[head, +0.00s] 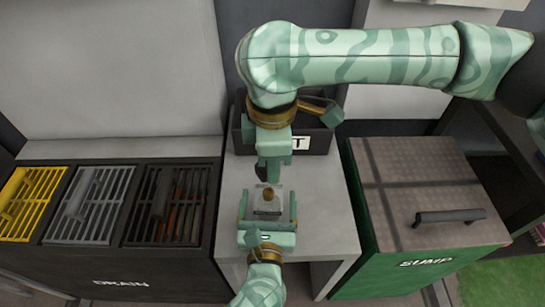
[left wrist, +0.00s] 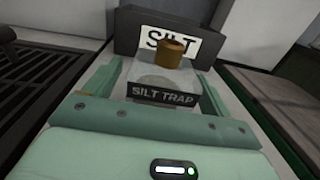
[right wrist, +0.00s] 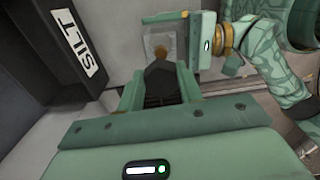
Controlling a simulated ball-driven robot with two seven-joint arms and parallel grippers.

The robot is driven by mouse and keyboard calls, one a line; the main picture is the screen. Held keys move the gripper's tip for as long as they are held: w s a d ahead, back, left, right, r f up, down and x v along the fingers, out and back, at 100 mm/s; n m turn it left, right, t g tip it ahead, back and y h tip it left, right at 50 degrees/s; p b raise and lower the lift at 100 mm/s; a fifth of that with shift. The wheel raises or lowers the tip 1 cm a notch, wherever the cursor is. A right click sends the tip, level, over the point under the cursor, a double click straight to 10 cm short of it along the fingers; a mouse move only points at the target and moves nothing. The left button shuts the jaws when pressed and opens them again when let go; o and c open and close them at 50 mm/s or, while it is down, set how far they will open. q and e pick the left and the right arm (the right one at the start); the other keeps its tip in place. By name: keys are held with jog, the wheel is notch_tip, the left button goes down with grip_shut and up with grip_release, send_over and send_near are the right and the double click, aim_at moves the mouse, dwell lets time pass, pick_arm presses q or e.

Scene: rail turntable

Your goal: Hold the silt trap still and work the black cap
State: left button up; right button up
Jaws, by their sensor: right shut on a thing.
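The silt trap (head: 267,207) is a small clear block with a dark "SILT TRAP" label and a brass-coloured stub on top. It stands on the grey bench; its label faces the left wrist view (left wrist: 161,95). My left gripper (head: 267,212) has one finger on each side of it, open, with slim gaps beside the trap. My right gripper (head: 268,172) is shut on the black cap, just behind the trap in the head view. The black cap (right wrist: 160,82) shows between the fingers in the right wrist view, apart from the brass stub.
A dark bin labelled SILT (head: 310,132) stands at the back of the bench (head: 325,215). Left is a drain unit with yellow, grey and black grates (head: 168,205). Right is a green sump box (head: 425,200) with a handled lid. The bench's right part is clear.

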pick_arm(q)
jog(key=s, duration=1.2)
jog(key=shift+a, duration=0.4)
